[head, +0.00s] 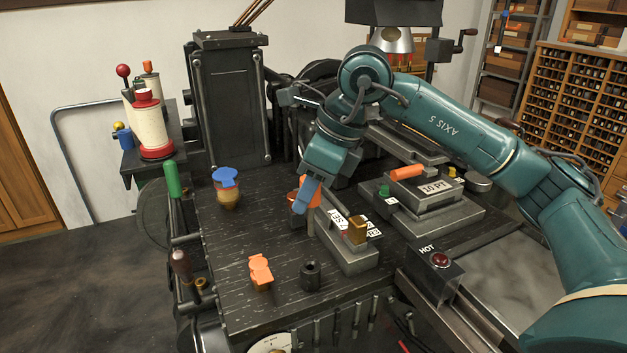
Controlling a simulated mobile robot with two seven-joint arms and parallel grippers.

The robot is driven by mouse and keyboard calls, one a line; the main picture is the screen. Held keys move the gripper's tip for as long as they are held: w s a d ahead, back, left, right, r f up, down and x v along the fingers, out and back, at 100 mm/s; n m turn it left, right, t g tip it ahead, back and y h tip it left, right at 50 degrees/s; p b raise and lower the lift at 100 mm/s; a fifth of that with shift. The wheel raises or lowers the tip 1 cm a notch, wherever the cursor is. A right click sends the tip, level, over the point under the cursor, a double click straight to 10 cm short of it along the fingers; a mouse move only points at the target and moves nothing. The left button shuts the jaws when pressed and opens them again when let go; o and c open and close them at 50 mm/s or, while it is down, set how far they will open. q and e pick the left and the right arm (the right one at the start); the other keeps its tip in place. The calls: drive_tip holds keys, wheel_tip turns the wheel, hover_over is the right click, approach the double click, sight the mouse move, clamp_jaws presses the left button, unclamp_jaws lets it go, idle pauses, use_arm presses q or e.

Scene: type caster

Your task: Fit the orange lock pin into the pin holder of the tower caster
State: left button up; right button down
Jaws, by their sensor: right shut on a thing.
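My right gripper (308,192) reaches down over the dark bench from the upper right, with blue fingertips. It is shut on an orange piece (316,189) above a grey shank, which looks like the lock pin; the fingers hide part of it. Its lower end is near the bench, and I cannot tell whether it touches anything. A tall dark machine (228,100) stands behind, perhaps the tower caster. A black cylinder with a hole in its top (311,277) stands at the bench front; I cannot tell whether it is the pin holder. My left gripper is out of view.
An orange clip-like piece (261,272) lies at the bench's front left. A blue-topped jar (227,190) stands behind it. A grey block with a brass piece (356,230) is right of the gripper. A "10 PT" mould (436,188) and a "HOT" box (440,262) stand farther right.

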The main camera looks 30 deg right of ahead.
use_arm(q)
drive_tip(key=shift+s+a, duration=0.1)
use_arm(e)
drive_tip(key=shift+a, duration=0.1)
